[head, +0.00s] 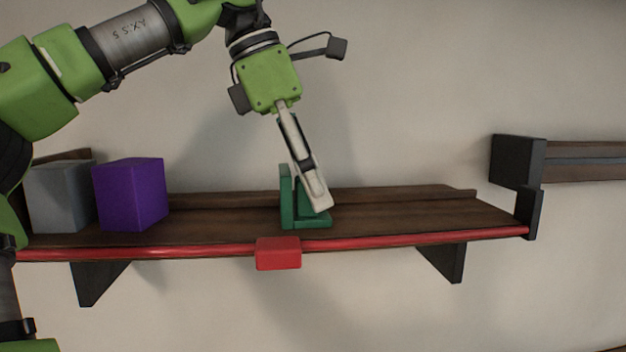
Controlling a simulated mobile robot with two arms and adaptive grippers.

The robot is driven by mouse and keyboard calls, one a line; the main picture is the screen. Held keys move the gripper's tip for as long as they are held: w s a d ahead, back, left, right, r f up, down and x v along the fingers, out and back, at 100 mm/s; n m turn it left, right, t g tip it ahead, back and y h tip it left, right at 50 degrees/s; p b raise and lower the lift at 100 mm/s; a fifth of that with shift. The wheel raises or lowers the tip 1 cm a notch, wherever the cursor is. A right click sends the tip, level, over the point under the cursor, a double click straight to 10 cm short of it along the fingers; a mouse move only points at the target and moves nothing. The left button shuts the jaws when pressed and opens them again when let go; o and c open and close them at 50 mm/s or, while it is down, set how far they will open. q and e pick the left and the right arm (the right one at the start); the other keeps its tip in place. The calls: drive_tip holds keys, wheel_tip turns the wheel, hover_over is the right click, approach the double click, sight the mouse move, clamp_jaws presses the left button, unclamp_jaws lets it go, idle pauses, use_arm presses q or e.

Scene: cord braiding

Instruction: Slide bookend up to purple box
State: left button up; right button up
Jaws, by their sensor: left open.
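The purple box (130,194) stands on the left part of a wooden wall shelf. The green L-shaped bookend (286,203) stands upright near the middle of the shelf, with its foot pointing right and a wide gap between it and the purple box. My left gripper (318,203) comes down from above with its fingers low over the bookend's foot, just right of the upright plate. It is open, and its fingers hide part of the bookend. I cannot tell whether they touch it. My right gripper is not in view.
A grey box (60,198) stands left of the purple box. A red rail (400,241) with a red block (278,253) runs along the front edge of the shelf (430,211). Black brackets (518,160) stand at the right end. The shelf between purple box and bookend is clear.

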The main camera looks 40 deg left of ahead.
use_arm(q)
drive_tip(key=shift+s, duration=0.2)
drive_tip(key=c, duration=0.5)
clamp_jaws()
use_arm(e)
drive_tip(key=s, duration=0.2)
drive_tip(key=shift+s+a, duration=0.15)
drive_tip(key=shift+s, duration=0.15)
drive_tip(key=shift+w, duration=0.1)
